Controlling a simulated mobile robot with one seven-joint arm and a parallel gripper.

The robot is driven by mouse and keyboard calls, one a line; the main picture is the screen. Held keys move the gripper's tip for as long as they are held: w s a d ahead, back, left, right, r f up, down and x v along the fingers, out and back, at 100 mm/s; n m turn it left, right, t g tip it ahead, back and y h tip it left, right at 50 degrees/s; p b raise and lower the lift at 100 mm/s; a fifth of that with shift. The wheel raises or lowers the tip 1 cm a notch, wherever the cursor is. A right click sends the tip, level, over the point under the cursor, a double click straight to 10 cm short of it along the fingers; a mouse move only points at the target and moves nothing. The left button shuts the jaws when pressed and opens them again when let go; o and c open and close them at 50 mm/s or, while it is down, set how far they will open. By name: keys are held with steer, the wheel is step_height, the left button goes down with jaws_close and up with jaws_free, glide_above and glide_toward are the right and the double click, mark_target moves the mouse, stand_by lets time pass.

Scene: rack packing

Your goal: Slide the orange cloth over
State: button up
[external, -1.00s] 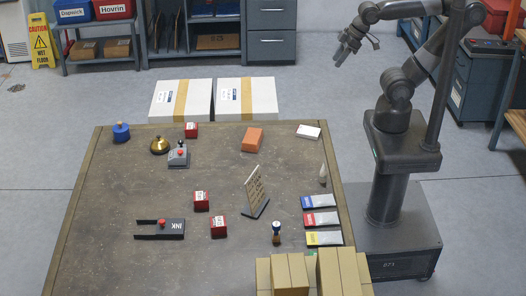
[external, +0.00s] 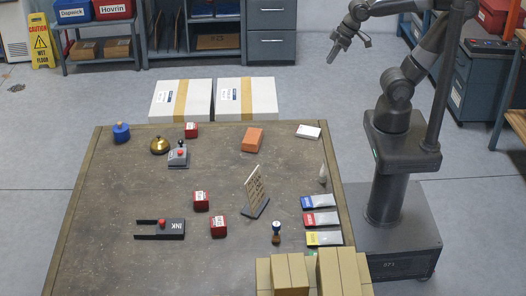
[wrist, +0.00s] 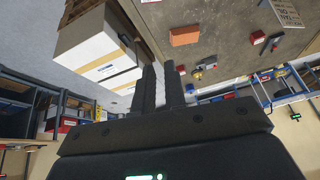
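An orange block-shaped item (external: 252,140), which looks like the folded orange cloth, lies on the brown table (external: 110,220) near its far edge, right of centre. It also shows at the top of the wrist view (wrist: 185,36). My gripper (external: 333,59) is in the air beyond the table's far right corner, well away from the orange item. In the wrist view my gripper's two dark fingers (wrist: 163,88) stand apart with a narrow gap, and I see nothing held.
Two white taped boxes (external: 181,99) (external: 246,98) stand just beyond the far edge. A small white box (external: 308,131) lies right of the orange item, a tilted sign board (external: 257,188) stands nearer. Red cubes (external: 201,201), a bell (external: 159,146) and packets (external: 317,202) are spread around.

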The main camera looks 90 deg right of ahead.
steer(key=w+m, duration=0.1)
steer(key=w, duration=0.2)
steer(key=w+m+g, duration=0.1)
steer(key=w+m, duration=0.1)
steer(key=w, duration=0.1)
steer(key=w+d+f+m, duration=0.1)
steer(key=w, duration=0.2)
steer(key=shift+f+m+g, duration=0.1)
steer(key=shift+m+g, duration=0.2)
jaws_close()
steer(key=w+d+f+m+g, duration=0.2)
steer(key=w+f+m, duration=0.4)
steer(key=w+f, duration=0.4)
steer(key=w+d+f+m+g, duration=0.25)
steer(key=w+f+m, duration=0.35)
steer(key=w+f, duration=0.4)
steer(key=shift+t, duration=0.45)
steer(key=f, duration=0.9)
steer(key=shift+w+d, duration=0.15)
steer(key=shift+w, duration=0.05)
steer(key=a, duration=0.2)
steer(key=shift+a+r, duration=0.15)
steer(key=shift+a, duration=0.9)
steer(key=a, duration=2)
steer(key=shift+a, duration=0.2)
